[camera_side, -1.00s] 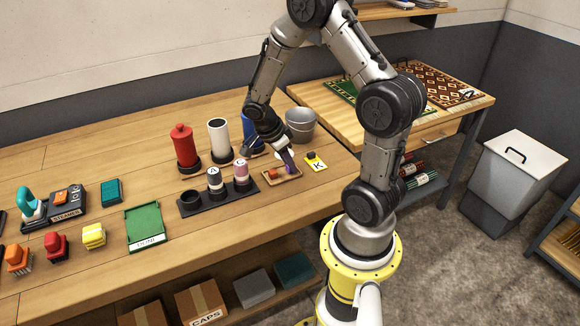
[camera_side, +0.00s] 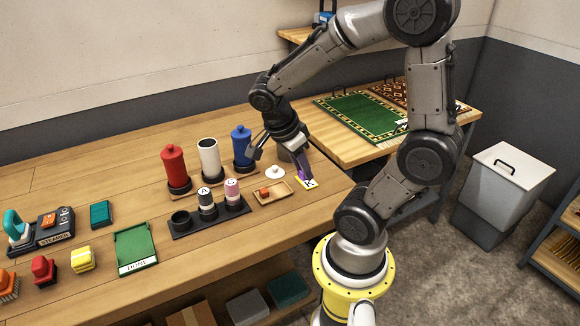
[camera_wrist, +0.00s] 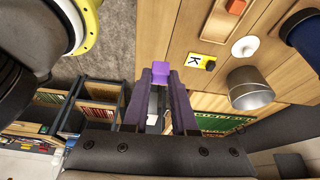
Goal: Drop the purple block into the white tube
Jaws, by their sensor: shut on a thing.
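The purple block (camera_wrist: 160,72) is pinched between the tips of my gripper (camera_wrist: 161,78), as the wrist view shows. In the side view my gripper (camera_side: 302,166) hangs near the yellow K card, the block largely hidden by the fingers. The white tube (camera_side: 209,160) stands upright in a black base on the table, its top open and dark. It is to the left of my gripper, between a red lidded tube (camera_side: 174,168) and a blue lidded tube (camera_side: 242,150). A white lid (camera_side: 275,174) lies on the table.
A wooden tray (camera_side: 280,194) holds an orange-red block (camera_side: 264,191). A black rack (camera_side: 185,232) with salt-shaker-like cylinders stands in front of the tubes. A metal bucket (camera_wrist: 250,90) and the K card (camera_wrist: 194,60) are near my gripper.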

